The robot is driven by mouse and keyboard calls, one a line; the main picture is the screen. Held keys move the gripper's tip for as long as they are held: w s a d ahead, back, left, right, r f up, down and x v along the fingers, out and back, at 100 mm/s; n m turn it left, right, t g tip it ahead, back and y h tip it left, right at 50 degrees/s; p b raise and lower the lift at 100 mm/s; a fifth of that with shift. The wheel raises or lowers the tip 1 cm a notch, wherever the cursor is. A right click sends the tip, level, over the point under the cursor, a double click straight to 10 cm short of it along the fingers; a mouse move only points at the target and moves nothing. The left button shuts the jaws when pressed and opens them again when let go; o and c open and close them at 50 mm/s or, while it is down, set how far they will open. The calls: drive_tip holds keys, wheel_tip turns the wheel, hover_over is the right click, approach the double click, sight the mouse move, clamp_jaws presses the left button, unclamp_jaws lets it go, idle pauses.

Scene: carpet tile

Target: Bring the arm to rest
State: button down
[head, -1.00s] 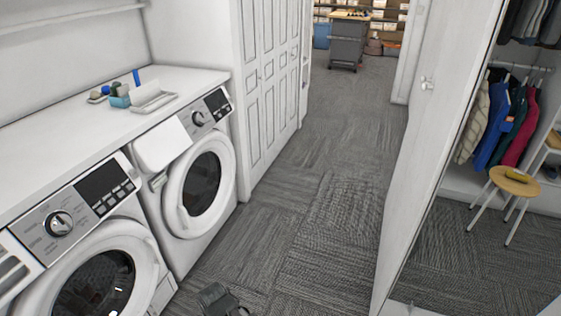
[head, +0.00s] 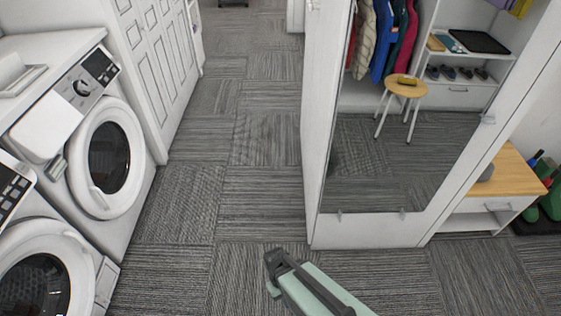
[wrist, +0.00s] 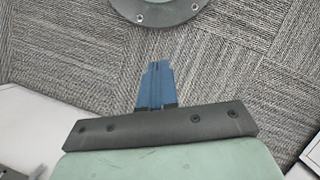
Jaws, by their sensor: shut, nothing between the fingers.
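My gripper (wrist: 156,85) shows in the wrist view, its blue fingers closed together with nothing between them. It points over grey carpet (wrist: 235,60) and looks clear of any object. In the head view, part of my arm (head: 315,290), pale green and dark grey, reaches in from the bottom edge above the carpet. I cannot make out the gripper's fingers in the head view.
A white wardrobe (head: 375,228) with a mirror-like panel stands right of centre. A wood-topped white cabinet (head: 505,170) is at the right. The carpet aisle (head: 225,130) between is clear.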

drive_tip(key=s+d+f+m+g+y, duration=0.1)
drive_tip(key=s+d+f+m, duration=0.1)
drive_tip(key=d, duration=0.5)
drive_tip(key=s+d+f+m+g+y, duration=0.1)
drive_tip(key=s+d+f+m, duration=0.1)
drive_tip(key=s+d, duration=0.3)
drive_tip(key=shift+s+d+f+m+g, duration=0.35)
drive_tip(key=shift+d+m, duration=0.45)
drive_tip(key=shift+d, duration=0.7)
drive_tip(key=shift+w+r, duration=0.1)
drive_tip(key=shift+r, duration=0.05)
